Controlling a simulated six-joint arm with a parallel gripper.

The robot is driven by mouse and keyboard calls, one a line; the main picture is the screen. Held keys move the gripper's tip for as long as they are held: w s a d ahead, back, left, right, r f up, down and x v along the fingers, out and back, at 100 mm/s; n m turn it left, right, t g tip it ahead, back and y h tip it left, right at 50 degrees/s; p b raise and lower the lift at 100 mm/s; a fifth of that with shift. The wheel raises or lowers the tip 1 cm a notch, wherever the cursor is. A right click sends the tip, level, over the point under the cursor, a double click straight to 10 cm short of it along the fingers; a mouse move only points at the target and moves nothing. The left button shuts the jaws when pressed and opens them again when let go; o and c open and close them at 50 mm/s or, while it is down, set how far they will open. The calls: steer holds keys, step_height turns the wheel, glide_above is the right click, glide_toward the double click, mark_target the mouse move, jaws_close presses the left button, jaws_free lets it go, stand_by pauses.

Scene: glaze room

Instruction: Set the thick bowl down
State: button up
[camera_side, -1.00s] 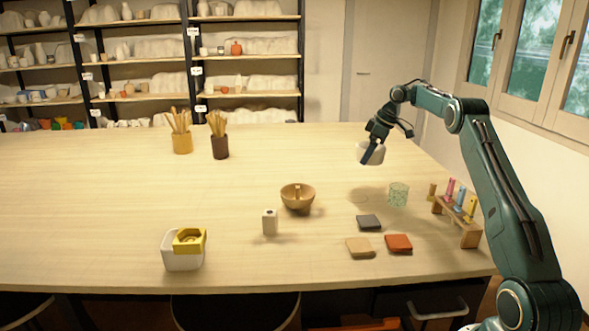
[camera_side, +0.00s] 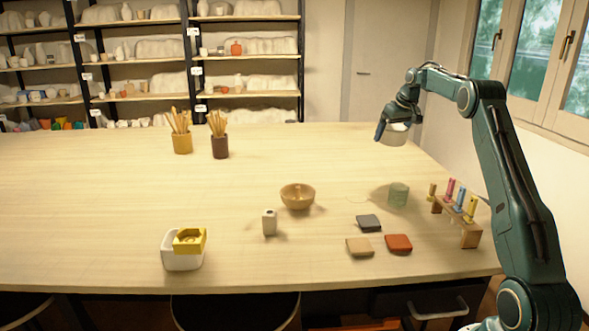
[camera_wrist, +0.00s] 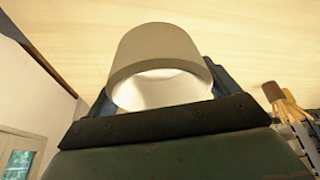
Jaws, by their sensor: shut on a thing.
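The thick bowl, a whitish grey piece with a heavy wall, shows in the side view (camera_side: 394,135) and fills the upper middle of the wrist view (camera_wrist: 160,50). My gripper (camera_side: 388,130) is shut on it and holds it in the air above the right back part of the table (camera_side: 300,155). In the wrist view the bowl's rim faces the camera and its pale inside shows. The jaws are partly hidden behind the bowl there.
A white box with a yellow piece (camera_side: 182,257) is at left. Two brush jars (camera_side: 182,143) stand behind. The table's left middle is clear.

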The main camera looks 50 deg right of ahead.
mark_target(411, 184)
steer(key=s+d+r+m+g+h, duration=0.2)
steer(key=s+d+r+m, duration=0.2)
steer(key=s+m, duration=0.4)
steer(key=shift+r+m, duration=0.4)
steer(key=shift+r, duration=0.25)
step_height(411, 184, down, 20)
stand_by(0.8)
steer(key=shift+f, duration=0.2)
steer(key=o, duration=1)
steer(key=shift+c, duration=0.2)
steer(key=shift+r, duration=0.1)
